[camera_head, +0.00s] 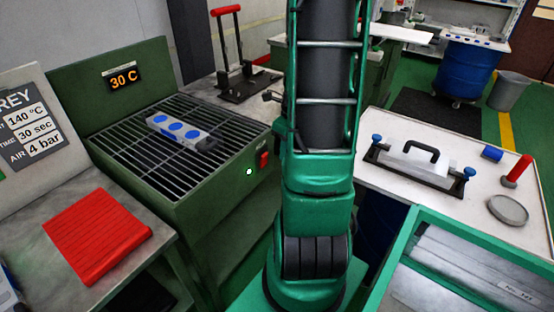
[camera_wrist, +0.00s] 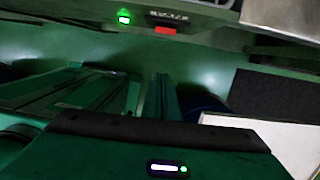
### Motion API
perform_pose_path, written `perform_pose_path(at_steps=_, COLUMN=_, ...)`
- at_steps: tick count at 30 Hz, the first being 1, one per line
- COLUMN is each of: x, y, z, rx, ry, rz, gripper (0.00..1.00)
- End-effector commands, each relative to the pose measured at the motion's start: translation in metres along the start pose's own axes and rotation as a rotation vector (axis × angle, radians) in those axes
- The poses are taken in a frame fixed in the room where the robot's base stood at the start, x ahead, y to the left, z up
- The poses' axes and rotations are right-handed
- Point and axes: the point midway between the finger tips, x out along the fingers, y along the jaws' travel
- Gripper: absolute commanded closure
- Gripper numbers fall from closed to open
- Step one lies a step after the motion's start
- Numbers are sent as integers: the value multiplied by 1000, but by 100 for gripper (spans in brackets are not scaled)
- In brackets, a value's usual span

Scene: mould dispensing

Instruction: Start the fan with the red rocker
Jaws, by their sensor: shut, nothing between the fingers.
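The red rocker (camera_head: 264,160) is on the front of the green grated cooling bench (camera_head: 220,172), near its right corner. A small lit green lamp (camera_head: 249,171) is to its left. In the wrist view, a red piece that appears to be the rocker (camera_wrist: 165,31) is at the top, with the glowing green lamp (camera_wrist: 124,18) beside it. My gripper (camera_wrist: 161,78) appears shut and empty, its fingers apart from the rocker. In the head view, my gripper is hidden behind my green arm. I cannot tell which way the rocker is tipped.
A grey block with blue discs (camera_head: 178,128) lies on the grate, below a 30 C display (camera_head: 124,78). A red ribbed slab (camera_head: 97,236) is at left. A white table (camera_head: 390,188) at right bears a handled mould (camera_head: 412,163). Green floor lies between.

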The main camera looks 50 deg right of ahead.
Motion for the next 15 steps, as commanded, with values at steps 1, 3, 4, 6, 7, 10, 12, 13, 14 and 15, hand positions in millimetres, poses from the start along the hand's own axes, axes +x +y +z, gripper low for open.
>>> perform_pose_path(at_steps=1, x=-9, y=0, z=-1, rx=0, ry=-2, rz=-3, gripper=100)
perform_pose_path(at_steps=3, x=-18, y=0, z=-4, rx=0, ry=-1, rz=-2, gripper=100)
perform_pose_path(at_steps=4, x=-22, y=0, z=-4, rx=0, ry=-2, rz=-3, gripper=100)
perform_pose_path(at_steps=6, x=-28, y=0, z=-6, rx=0, ry=0, rz=-1, gripper=100)
perform_pose_path(at_steps=7, x=-31, y=0, z=-7, rx=0, ry=-1, rz=-2, gripper=100)
perform_pose_path(at_steps=10, x=-36, y=0, z=-8, rx=-1, ry=0, rz=0, gripper=100)
perform_pose_path(at_steps=12, x=-38, y=0, z=-9, rx=-1, ry=1, rz=0, gripper=100)
perform_pose_path(at_steps=13, x=-38, y=0, z=-9, rx=-1, ry=1, rz=1, gripper=100)
perform_pose_path(at_steps=14, x=-39, y=0, z=-9, rx=-1, ry=1, rz=1, gripper=100)
perform_pose_path(at_steps=15, x=-39, y=0, z=-9, rx=-1, ry=1, rz=1, gripper=100)
